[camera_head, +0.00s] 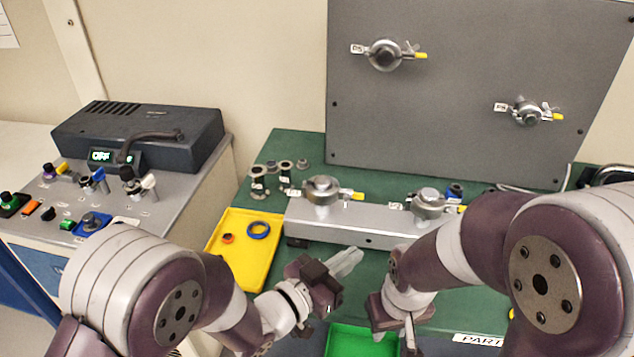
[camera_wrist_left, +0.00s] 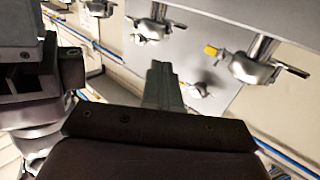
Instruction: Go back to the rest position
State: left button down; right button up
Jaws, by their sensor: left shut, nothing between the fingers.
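My left gripper (camera_head: 347,262) is over the middle of the green table, its pale fingers together and pointing up and right, with nothing between them. Its closed fingers also show in the left wrist view (camera_wrist_left: 162,85). My right gripper (camera_head: 408,335) hangs low at the bottom right of centre, by the green tray. Its fingers are small and partly hidden by its own wrist, so I cannot tell how far apart they are.
A grey bar with clamped fittings (camera_head: 365,222) stands just behind my grippers. A yellow tray (camera_head: 222,245) with two rings is at left, a green tray (camera_head: 345,345) in front. A grey panel (camera_head: 450,90) rises behind; a control console (camera_head: 140,140) is at far left.

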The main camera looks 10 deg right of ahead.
pick_arm(q)
jog(key=w+a+f+n+y, duration=0.1)
jog(key=a+n+y, duration=0.1)
jog(key=a, duration=0.3)
jog(key=w+a+f+n+y+p, duration=0.1)
jog(key=w+a+n+y, duration=0.1)
jog(key=a+y, duration=0.3)
jog(key=w+a+f+n+y+p, duration=0.1)
jog(key=w+a+y, duration=0.1)
jog(key=a, duration=0.5)
jog(key=shift+a+n+y, duration=0.15)
jog(key=shift+n+y, duration=0.25)
jog(key=shift+y, duration=0.4)
jog(key=s+a+n+g+y+p, duration=0.1)
jog(key=s+a+n+g+y, duration=0.3)
jog(key=s+a+g, duration=0.4)
jog(key=s+a+f+n, duration=0.1)
jog(key=s+a, duration=0.4)
jog(key=s, duration=0.1)
jog(key=shift+s+a+p, duration=0.25)
jog(key=shift+s+p, duration=0.05)
jog(key=shift+s, duration=0.1)
